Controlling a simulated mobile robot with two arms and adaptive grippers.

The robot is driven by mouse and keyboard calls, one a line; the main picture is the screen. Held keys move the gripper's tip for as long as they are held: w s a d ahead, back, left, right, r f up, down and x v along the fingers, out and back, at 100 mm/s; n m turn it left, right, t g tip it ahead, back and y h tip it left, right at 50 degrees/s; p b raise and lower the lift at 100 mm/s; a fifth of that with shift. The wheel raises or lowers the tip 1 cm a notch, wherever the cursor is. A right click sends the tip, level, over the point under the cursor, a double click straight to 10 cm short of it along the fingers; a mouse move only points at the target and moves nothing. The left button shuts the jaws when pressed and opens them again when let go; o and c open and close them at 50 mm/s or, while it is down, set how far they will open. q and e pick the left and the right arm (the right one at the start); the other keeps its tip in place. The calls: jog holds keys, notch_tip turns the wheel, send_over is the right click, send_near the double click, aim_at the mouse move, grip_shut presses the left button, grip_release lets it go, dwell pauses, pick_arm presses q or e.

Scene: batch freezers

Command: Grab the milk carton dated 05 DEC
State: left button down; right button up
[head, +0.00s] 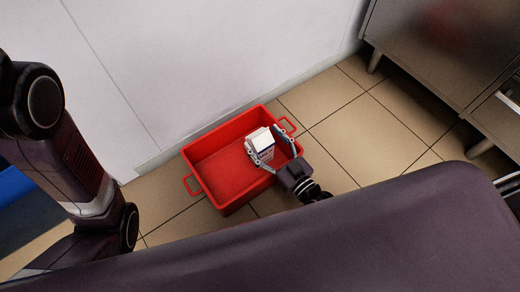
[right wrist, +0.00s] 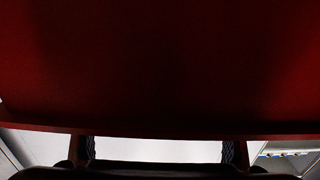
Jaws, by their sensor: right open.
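A white milk carton with dark blue markings (head: 262,146) stands in the right part of a red crate (head: 221,176) on the floor. Its date cannot be read at this size. My right gripper (head: 264,138) is open, with one finger on each side of the carton. I cannot tell whether the fingers touch it. In the right wrist view the fingers (right wrist: 159,151) are apart at the bottom edge, with a white surface between them. Dark red fills most of that view. My left arm is at the left of the head view, but its gripper is not in view.
The crate's left part is empty, and it has a handle at each end. A white wall (head: 190,60) rises behind it. A steel cabinet on legs (head: 440,40) stands at the upper right. Tiled floor (head: 375,130) is clear to the crate's right.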

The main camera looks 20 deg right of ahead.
jog(key=shift+w+a, duration=0.15)
jog(key=shift+w, duration=0.1)
jog(key=shift+c, duration=0.5)
grip_shut()
jog(key=shift+r, duration=0.1)
